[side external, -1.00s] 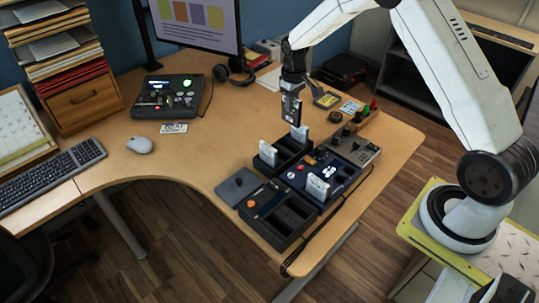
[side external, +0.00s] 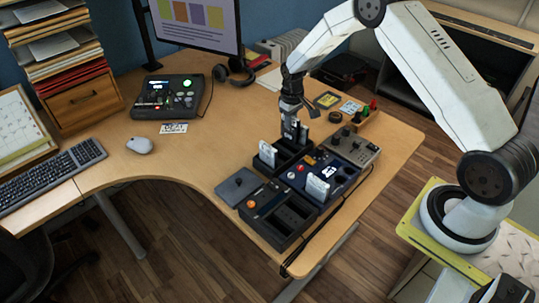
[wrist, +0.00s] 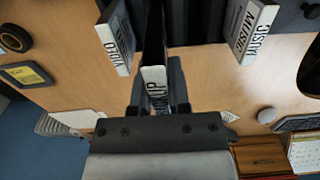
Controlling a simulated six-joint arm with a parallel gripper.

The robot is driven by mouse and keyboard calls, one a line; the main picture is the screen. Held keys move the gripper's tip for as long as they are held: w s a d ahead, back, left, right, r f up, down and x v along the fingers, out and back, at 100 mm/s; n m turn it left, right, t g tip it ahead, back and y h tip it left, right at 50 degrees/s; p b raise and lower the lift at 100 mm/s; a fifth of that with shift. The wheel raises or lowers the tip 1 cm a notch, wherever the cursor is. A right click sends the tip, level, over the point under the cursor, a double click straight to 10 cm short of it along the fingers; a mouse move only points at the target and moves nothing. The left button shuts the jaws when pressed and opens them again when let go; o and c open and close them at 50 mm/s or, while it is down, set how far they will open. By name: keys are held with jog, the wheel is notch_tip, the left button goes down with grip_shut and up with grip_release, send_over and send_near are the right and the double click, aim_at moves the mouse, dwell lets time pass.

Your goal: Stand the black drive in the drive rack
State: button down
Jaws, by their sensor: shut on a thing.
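My gripper (side external: 291,122) is above the black drive rack (side external: 283,168) on the desk and points down. In the wrist view my gripper (wrist: 159,108) is shut on the black drive (wrist: 155,35), whose white label end (wrist: 154,78) faces the camera. The drive is upright between two labelled drives, VIDEO (wrist: 117,38) and MUSIC (wrist: 250,32). In the side view its lower part is at or inside the rack; I cannot tell whether it touches the slot floor.
A dark open box (side external: 285,220) lies in front, beside a grey plate (side external: 238,186). A knobbed grey box (side external: 358,147) is to the right.

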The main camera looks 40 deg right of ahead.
aim_at(290, 134)
jog(key=shift+f, duration=2.4)
jog(key=shift+f, duration=0.7)
jog(key=c, duration=0.5)
grip_release()
jog(key=shift+r, duration=0.2)
jog(key=shift+r, duration=2.75)
jog(key=shift+r, duration=0.15)
jog(key=shift+r, duration=2.4)
